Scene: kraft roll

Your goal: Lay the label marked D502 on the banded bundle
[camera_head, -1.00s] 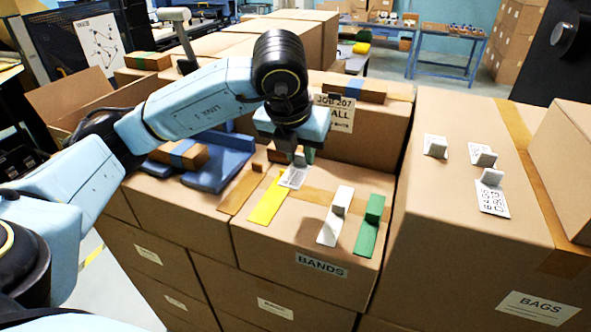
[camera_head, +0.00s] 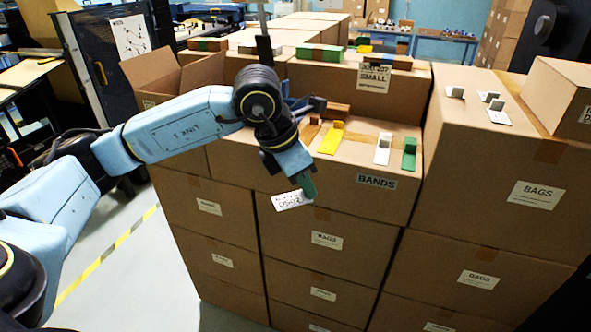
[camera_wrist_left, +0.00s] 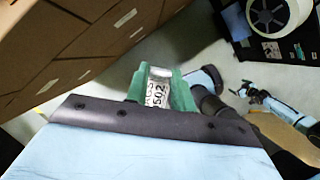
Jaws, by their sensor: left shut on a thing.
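My left gripper (camera_head: 305,188) is shut on a white label (camera_head: 288,201) whose print appears to read D502. It holds the label in the air in front of the stacked boxes, below the top of the BANDS box. In the left wrist view the label (camera_wrist_left: 158,92) sits between the green fingertips, its lettering ending in 502. Several brown bundles with coloured bands, such as one with a green band (camera_head: 319,52), lie on the boxes at the back. I cannot tell which bundle is the task's one.
On the BANDS box (camera_head: 340,180) stand a yellow piece (camera_head: 330,140), a white piece (camera_head: 383,150) and a green piece (camera_head: 409,155). Several white labels with grey tabs (camera_head: 495,110) lie on the BAGS box (camera_head: 480,170) at right. Open floor (camera_head: 130,260) shows at left.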

